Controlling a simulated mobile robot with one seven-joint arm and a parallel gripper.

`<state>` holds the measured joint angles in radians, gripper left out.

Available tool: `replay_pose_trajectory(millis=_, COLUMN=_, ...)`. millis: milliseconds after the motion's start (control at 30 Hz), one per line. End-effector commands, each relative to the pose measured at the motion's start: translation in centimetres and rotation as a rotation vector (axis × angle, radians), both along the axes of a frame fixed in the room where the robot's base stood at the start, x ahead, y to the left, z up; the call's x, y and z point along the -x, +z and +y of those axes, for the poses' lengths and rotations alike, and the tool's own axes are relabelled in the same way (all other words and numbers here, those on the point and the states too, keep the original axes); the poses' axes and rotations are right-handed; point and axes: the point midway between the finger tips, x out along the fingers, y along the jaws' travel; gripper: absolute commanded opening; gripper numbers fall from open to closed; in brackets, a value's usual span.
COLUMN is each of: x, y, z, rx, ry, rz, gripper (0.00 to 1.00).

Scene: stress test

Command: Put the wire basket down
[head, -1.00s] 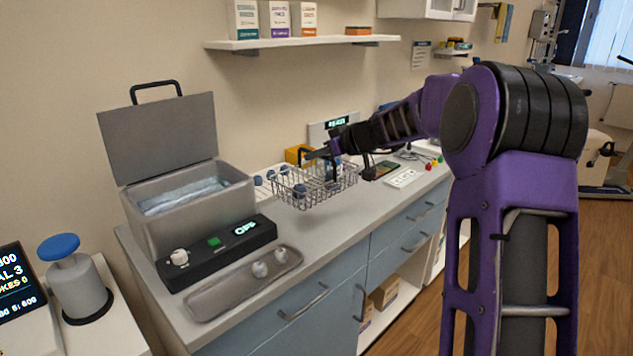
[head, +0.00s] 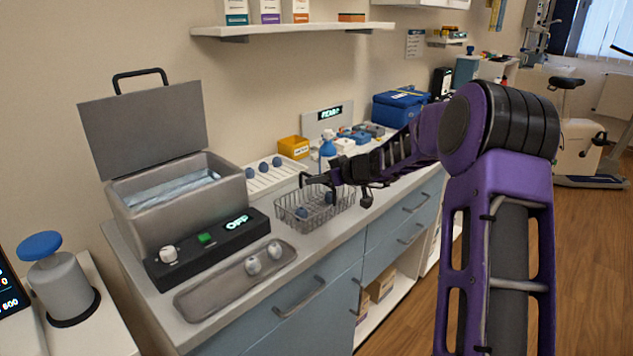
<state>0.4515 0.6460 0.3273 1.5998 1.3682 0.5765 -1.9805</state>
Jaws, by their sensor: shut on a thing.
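The wire basket (head: 322,222) is a grey wire-mesh basket over the counter, right of the metal bath and behind the shallow tray. It looks level and holds a few dark blue-grey round pieces (head: 302,212). My gripper (head: 318,186) reaches in from the right and is shut on the basket at its upper part. The exact grip is small and partly hidden by the fingers. The basket's bottom is at or very near the counter top (head: 345,228); I cannot tell whether it touches.
An open-lidded metal bath (head: 135,220) with a black control panel (head: 170,268) stands left. A metal tray (head: 215,293) with two pale round pieces lies in front. A white rack (head: 262,182), yellow bin (head: 293,147) and blue bottle (head: 327,152) stand behind the basket.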

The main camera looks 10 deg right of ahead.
Motion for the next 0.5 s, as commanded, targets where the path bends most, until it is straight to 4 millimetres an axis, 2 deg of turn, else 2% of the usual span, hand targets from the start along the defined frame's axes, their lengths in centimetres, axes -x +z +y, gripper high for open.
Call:
replay_pose_trajectory(millis=367, x=-0.02, y=-0.35, z=0.02, rx=0.000, ry=0.000, rz=-0.001, gripper=0.00)
replay_pose_trajectory(millis=400, x=-0.01, y=-0.42, z=0.02, rx=0.001, ry=0.000, rz=-0.001, gripper=0.17)
replay_pose_trajectory(millis=500, x=-0.01, y=-0.41, z=0.02, rx=0.001, ry=0.000, rz=-0.001, gripper=0.35)
